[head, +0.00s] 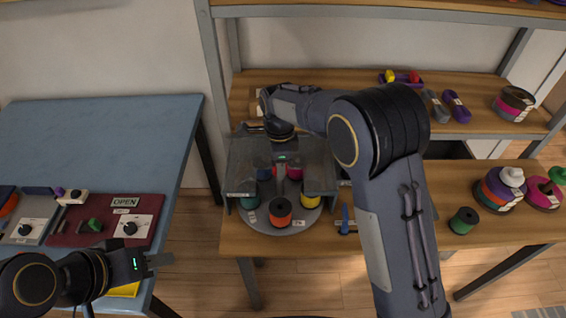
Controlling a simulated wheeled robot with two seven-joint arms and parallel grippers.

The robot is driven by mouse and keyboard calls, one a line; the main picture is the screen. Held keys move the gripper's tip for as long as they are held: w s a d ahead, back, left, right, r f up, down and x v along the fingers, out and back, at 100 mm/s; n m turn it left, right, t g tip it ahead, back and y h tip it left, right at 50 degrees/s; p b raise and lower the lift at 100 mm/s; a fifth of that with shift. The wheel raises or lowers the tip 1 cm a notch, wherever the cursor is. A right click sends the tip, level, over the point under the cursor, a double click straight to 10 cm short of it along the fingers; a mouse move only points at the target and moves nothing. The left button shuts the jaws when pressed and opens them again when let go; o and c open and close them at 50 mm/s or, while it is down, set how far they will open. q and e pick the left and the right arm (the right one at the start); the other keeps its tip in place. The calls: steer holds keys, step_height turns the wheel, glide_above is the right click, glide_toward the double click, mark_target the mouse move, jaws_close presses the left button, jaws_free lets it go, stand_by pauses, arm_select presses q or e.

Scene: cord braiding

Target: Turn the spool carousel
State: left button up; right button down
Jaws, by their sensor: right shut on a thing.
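The spool carousel is a round grey turntable (258,222) on the wooden table, partly under a clear cover (240,170). It bears several spools: an orange-red one (280,212) at the front, a teal one (249,197) at the left, a yellow one (311,198) at the right, a blue one (263,171) and a magenta one (295,169) behind. My right gripper (280,158) points down over the middle, shut on what looks like the carousel's central handle (281,182).
My right arm crosses the table's middle. A green spool (463,220) and stacked coloured spools (500,190) stand at the right. A shelf (330,84) rises behind. At the left, a blue table (100,135) holds a red panel (75,225) with an OPEN sign (125,202).

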steer(key=shift+w+r, duration=0.1)
steer(key=shift+r, duration=0.05)
steer(key=c, duration=0.9)
jaws_free()
step_height(320, 180, up, 8)
steer(key=shift+f+b, duration=0.15)
steer(key=shift+b, duration=0.25)
steer(key=shift+d, duration=0.1)
